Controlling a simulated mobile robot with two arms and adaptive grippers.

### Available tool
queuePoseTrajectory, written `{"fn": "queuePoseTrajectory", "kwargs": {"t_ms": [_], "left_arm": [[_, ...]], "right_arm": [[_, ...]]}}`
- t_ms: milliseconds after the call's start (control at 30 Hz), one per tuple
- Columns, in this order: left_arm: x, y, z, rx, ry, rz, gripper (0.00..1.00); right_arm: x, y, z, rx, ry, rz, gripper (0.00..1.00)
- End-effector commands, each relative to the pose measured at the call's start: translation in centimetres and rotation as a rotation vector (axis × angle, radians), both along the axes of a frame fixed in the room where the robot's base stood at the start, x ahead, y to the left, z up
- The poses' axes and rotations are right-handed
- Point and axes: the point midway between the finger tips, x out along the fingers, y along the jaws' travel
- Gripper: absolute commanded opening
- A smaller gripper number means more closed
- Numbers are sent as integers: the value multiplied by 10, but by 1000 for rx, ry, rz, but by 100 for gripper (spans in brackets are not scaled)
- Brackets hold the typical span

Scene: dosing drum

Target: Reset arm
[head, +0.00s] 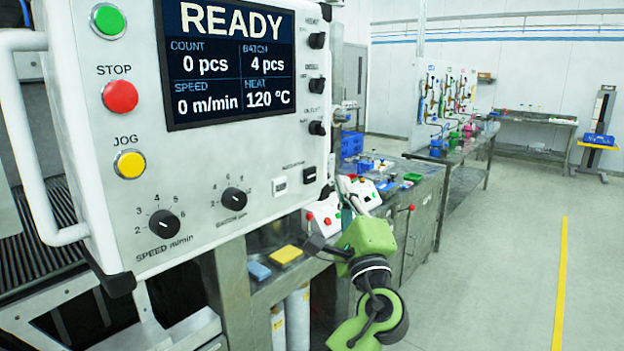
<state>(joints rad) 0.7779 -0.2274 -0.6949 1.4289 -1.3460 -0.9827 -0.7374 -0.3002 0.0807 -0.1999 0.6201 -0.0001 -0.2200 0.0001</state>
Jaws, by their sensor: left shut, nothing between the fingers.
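A green and black arm of mine rises from the bottom centre of the head view. The panel's screen (229,62) reads READY, 0 pcs, batch 4 pcs, 0 m/min and heat 120 °C. My right gripper is out of view.
A white box with red buttons (322,217) stands behind the arm. A blue block (258,271) and a yellow block (286,254) lie on a ledge. A metal cabinet (425,215) stands to the right. Open floor (500,260) with a yellow line (560,285) lies beyond.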

Motion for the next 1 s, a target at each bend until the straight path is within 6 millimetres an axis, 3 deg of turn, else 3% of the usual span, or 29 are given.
{"fn": "queuePoseTrajectory", "kwargs": {"t_ms": [500, 633, 767, 900, 1000], "left_arm": [[-1, -2, 0, 0, 1, -1, 0], [8, 1, -24, -10, 45, -12, 0], [29, 7, -92, -52, 167, -49, 0], [45, 19, -198, -137, 346, -96, 0], [45, 28, -275, -215, 472, -122, 0]], "right_arm": [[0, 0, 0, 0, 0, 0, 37], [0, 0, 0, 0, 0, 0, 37], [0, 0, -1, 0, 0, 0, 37], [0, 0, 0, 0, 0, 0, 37], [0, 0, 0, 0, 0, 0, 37]]}}
